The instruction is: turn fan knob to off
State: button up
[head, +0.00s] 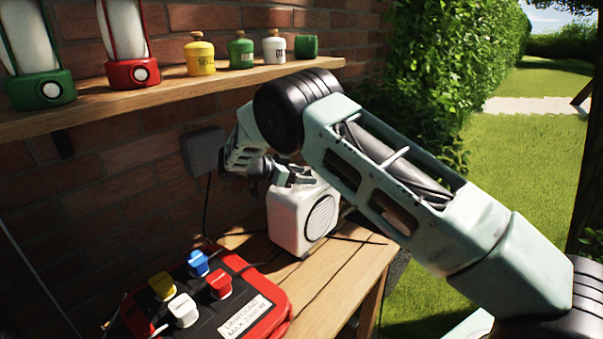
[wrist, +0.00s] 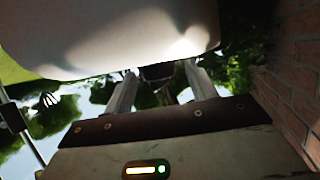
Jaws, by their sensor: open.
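The fan (head: 287,222) is a small white box with a round grille, standing on the wooden bench in the head view. My gripper (head: 298,177) is at the top of the fan, with its fingers pointing right over it. In the wrist view, my gripper's two pale fingers (wrist: 160,75) stand apart, and a pale, blurred surface, likely the fan (wrist: 110,38), fills the top. A small dark shape (wrist: 157,71) lies between the fingertips; I cannot tell whether it is the knob. The knob cannot be made out in the head view.
A red and black power strip (head: 252,311) with several coloured plugs lies on the bench (head: 340,277) at front left. A shelf (head: 160,98) above holds lanterns and small containers. The brick wall (head: 100,190) is close behind. A cable runs right of the fan.

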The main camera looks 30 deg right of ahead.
jog(key=shift+c, duration=0.3)
jog(key=c, duration=0.9)
jog(key=shift+b, duration=0.45)
